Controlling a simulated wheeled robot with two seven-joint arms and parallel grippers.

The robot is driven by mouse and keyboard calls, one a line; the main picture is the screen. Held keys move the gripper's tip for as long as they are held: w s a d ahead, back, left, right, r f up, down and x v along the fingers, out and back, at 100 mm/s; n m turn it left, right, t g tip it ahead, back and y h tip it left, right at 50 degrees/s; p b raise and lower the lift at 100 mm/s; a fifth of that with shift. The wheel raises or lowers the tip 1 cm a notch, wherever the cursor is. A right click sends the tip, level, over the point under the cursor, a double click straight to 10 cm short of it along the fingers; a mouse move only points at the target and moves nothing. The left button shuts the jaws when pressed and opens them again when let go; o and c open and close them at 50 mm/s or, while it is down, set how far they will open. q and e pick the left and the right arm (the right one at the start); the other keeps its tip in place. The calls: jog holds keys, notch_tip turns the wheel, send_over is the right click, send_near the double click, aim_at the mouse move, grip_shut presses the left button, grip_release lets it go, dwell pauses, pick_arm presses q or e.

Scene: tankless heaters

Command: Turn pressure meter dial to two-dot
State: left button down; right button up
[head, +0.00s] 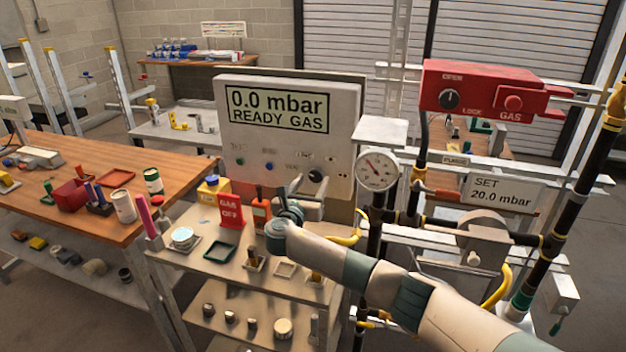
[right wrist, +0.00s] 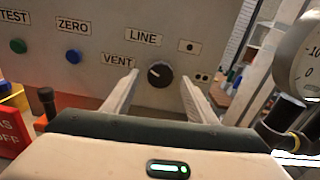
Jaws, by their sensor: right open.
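The pressure meter (head: 290,135) is a grey box whose screen reads "0.0 mbar READY GAS". Its black round dial (right wrist: 160,73) sits low on the panel and also shows in the head view (head: 316,174). Around it are the labels LINE, VENT, one dot (right wrist: 190,46) and two dots (right wrist: 202,77). The dial's white mark is on its upper left side, away from the two-dot label. My right gripper (head: 308,188) is open in front of the panel. In the right wrist view its fingers (right wrist: 160,80) appear on either side of the dial; contact cannot be told. My left gripper is out of view.
A round gauge (head: 377,170) and black pipes stand right of the meter. A red gas box (head: 490,90) is above them. A small bench (head: 190,262) below holds a red "GAS OFF" sign (head: 230,211), bottles and small parts. A wooden table (head: 60,150) is at left.

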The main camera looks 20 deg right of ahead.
jog(key=shift+w+d, duration=0.35)
jog(key=shift+w, duration=0.15)
jog(key=c, duration=1.1)
jog(key=shift+o, duration=0.2)
